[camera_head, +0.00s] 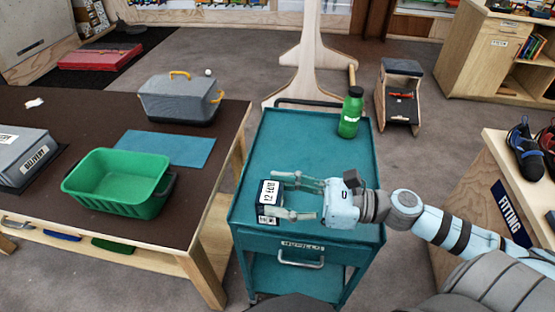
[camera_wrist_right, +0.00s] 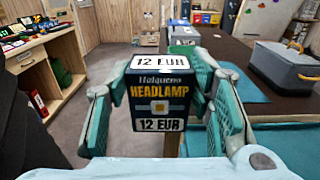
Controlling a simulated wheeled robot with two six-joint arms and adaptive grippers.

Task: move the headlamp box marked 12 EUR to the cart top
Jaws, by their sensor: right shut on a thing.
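The dark headlamp box (camera_head: 269,194) with a white 12 EUR label is over the left edge of the teal cart top (camera_head: 310,150). In the right wrist view the box (camera_wrist_right: 160,95) stands upright, its HEADLAMP front and 12 EUR labels facing the camera. My right gripper (camera_head: 274,196) reaches in from the right, with one finger on each side of the box, shut on it. I cannot tell whether the box's underside touches the cart top. My left gripper is not in view.
A green bottle (camera_head: 350,113) stands at the cart top's back right. On the brown table (camera_head: 60,110) at left are a green bin (camera_head: 118,184), a grey toolbox (camera_head: 180,100) and a blue mat (camera_head: 165,148). The cart top's middle is clear behind my gripper.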

